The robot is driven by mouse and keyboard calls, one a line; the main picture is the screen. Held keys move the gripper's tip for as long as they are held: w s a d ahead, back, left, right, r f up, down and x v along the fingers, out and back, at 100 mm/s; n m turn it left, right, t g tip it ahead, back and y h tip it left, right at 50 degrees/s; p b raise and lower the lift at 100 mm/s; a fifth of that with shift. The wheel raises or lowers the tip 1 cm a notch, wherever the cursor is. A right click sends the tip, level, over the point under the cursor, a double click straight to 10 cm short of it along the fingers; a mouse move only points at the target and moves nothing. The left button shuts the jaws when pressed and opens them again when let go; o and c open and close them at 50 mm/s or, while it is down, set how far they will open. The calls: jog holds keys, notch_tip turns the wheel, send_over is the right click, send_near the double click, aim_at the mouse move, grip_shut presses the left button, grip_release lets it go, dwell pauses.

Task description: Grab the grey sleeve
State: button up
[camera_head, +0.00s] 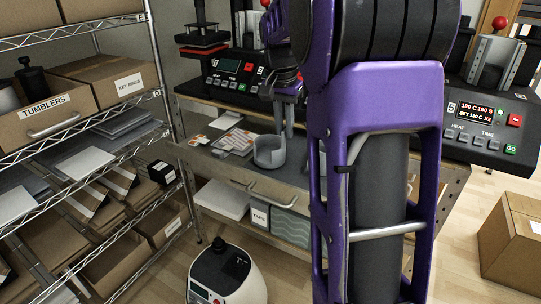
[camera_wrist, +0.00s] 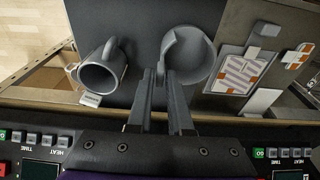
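The grey sleeve (camera_head: 269,154), an open cylinder with a gap in its wall, stands on the dark bench top. In the wrist view the sleeve (camera_wrist: 197,75) is at upper centre, just right of my fingertips. My gripper (camera_wrist: 157,72) points down with its two fingers a small gap apart, so it looks open and empty. In the head view my gripper (camera_head: 285,130) is at the sleeve's right rim. I cannot tell whether a finger touches the sleeve or overlaps its wall.
A grey mug (camera_wrist: 103,73) lies left of my fingers in the wrist view. Printed orange and white sheets (camera_head: 236,141) lie beside the sleeve. Heat presses (camera_head: 232,80) stand behind. A wire shelf (camera_head: 85,130) with boxes is at left, and a cardboard box (camera_head: 510,240) at right.

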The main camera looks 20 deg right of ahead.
grip_shut()
dwell(1.2)
